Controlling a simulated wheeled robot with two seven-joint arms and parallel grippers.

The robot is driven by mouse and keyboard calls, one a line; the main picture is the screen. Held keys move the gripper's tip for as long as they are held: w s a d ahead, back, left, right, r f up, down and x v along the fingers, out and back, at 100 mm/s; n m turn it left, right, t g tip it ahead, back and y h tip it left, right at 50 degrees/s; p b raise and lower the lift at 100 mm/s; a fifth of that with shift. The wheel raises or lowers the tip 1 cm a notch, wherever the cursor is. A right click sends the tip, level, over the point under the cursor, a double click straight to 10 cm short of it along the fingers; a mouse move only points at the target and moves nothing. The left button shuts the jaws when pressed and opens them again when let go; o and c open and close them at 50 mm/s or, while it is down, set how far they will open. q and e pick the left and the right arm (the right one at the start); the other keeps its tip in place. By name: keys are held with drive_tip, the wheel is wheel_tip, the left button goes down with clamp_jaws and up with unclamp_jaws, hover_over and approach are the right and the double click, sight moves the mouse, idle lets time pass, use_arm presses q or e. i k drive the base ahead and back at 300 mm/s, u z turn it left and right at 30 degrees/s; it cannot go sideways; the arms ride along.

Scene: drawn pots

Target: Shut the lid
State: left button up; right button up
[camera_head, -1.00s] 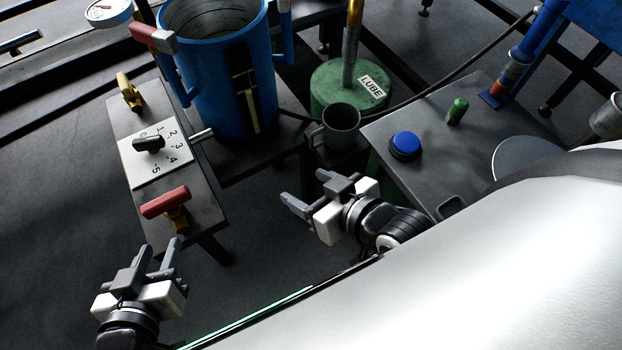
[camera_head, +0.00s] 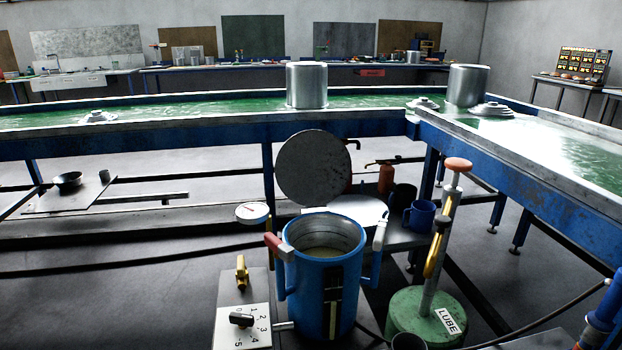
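The blue pot (camera_head: 322,285) stands upright in the lower middle of the head view, its mouth open and its inner metal wall showing. A round dark grey disc, which looks like its lid (camera_head: 313,167), stands raised and nearly upright behind and above the pot's mouth. I cannot make out how it is joined to the pot. Neither of my grippers is in view.
A pressure gauge (camera_head: 252,213) and a numbered dial panel (camera_head: 243,326) are left of the pot. A green LUBE pump (camera_head: 428,315) stands to the right. A blue mug (camera_head: 419,216) is behind it. A long blue-framed, green-topped bench (camera_head: 200,119) crosses behind.

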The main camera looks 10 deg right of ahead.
sight(313, 167)
drive_tip(key=z, duration=0.05)
drive_tip(key=k, duration=0.15)
drive_tip(key=u, duration=1.5)
drive_tip(key=i, duration=4.05)
drive_tip(key=z, duration=4.3)
drive_tip(key=i, duration=1)
